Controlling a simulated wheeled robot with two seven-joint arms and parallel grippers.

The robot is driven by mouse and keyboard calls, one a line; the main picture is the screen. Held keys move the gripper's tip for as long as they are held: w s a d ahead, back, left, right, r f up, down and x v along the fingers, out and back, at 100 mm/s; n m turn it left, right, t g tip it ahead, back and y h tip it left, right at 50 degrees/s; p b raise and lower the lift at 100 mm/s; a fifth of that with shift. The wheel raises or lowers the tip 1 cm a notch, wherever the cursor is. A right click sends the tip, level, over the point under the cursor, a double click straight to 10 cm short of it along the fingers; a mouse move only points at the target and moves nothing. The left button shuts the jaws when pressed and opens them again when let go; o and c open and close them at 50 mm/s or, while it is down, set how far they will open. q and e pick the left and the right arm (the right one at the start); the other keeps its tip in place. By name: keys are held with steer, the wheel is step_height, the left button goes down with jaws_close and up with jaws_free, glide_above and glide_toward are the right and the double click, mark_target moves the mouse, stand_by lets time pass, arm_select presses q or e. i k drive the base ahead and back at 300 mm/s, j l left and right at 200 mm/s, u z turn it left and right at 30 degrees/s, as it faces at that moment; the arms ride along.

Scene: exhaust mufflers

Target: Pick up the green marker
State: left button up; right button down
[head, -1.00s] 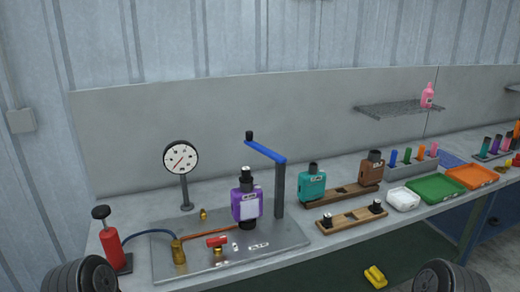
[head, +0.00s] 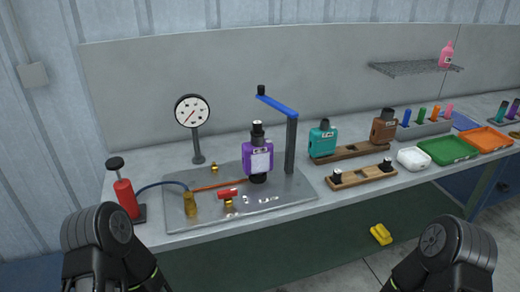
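The green marker (head: 421,114) stands upright in a grey rack (head: 426,130) at the back right of the bench. It is between a blue marker (head: 406,117) and an orange marker (head: 436,112), with a pink marker (head: 448,110) at the right end. The rack hides its lower part. Parts of both my arms show at the bottom left and bottom right, far from the rack. Neither gripper's fingers are in the picture.
The bench (head: 318,197) carries a test plate (head: 185,218) with a gauge (head: 192,112) and a purple bottle (head: 258,158). A shelf (head: 410,69) hangs above.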

mark_target(421, 113)
steer(key=z, duration=2.05)
steer(key=i+z, duration=0.1)
steer(key=i, duration=4.7)
steer(key=u, duration=3.3)
